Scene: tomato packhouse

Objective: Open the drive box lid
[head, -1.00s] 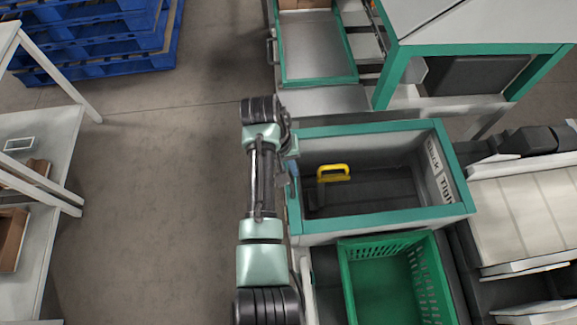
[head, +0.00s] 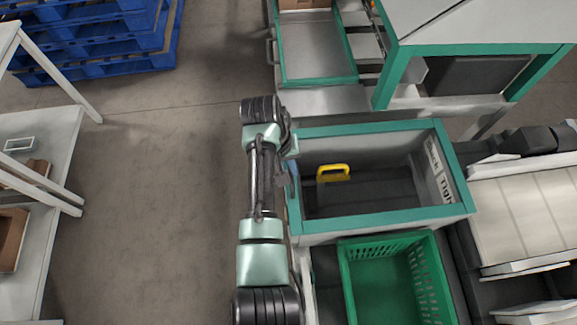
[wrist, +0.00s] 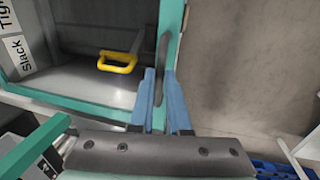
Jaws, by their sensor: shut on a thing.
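The drive box is the grey box with a teal frame (head: 390,216) right of my arm in the head view. A yellow handle (head: 333,173) shows inside it, with "Slack" and "Tight" labels on the inner wall. I cannot tell whether a clear lid pane covers the opening. In the wrist view a grey bar handle (wrist: 163,62) stands along the teal frame edge (wrist: 171,40). My gripper (wrist: 164,88), with blue fingers, is shut on this handle at the box's left side. In the head view my arm partly hides the grip.
A green crate (head: 345,275) stands just in front of the box. A teal-framed tray (head: 352,70) lies behind it and a pale conveyor (head: 530,205) to the right. A white table (head: 45,200) and blue pallets (head: 90,45) are left. The floor between is clear.

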